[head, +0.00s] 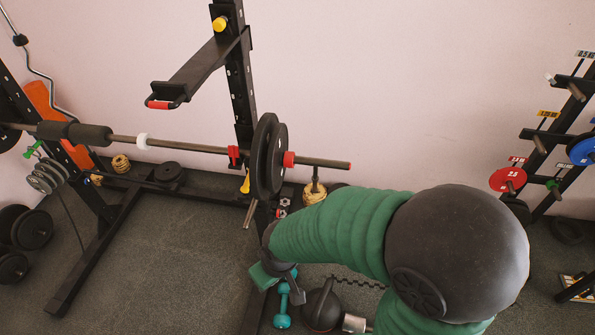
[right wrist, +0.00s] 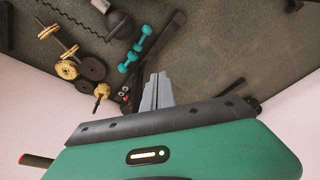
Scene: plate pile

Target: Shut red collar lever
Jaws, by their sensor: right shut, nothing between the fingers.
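A red collar (head: 289,159) sits on the barbell sleeve (head: 325,163), against the outer side of the black plates (head: 266,157). Its lever is too small to make out. My right gripper (head: 298,298) is below the bar end, under my green arm, and apart from the collar. In the right wrist view its grey fingers (right wrist: 157,92) are together with nothing between them. The red-tipped bar end (right wrist: 36,160) shows at the lower left there; the collar is not visible in that view. My left gripper is not in view.
The rack upright (head: 238,90) and its black arm (head: 200,70) stand left of the plates. Teal dumbbells (head: 282,308) and a kettlebell (head: 322,308) lie on the floor below. A plate tree (head: 560,135) stands at the right. Air above the bar end is clear.

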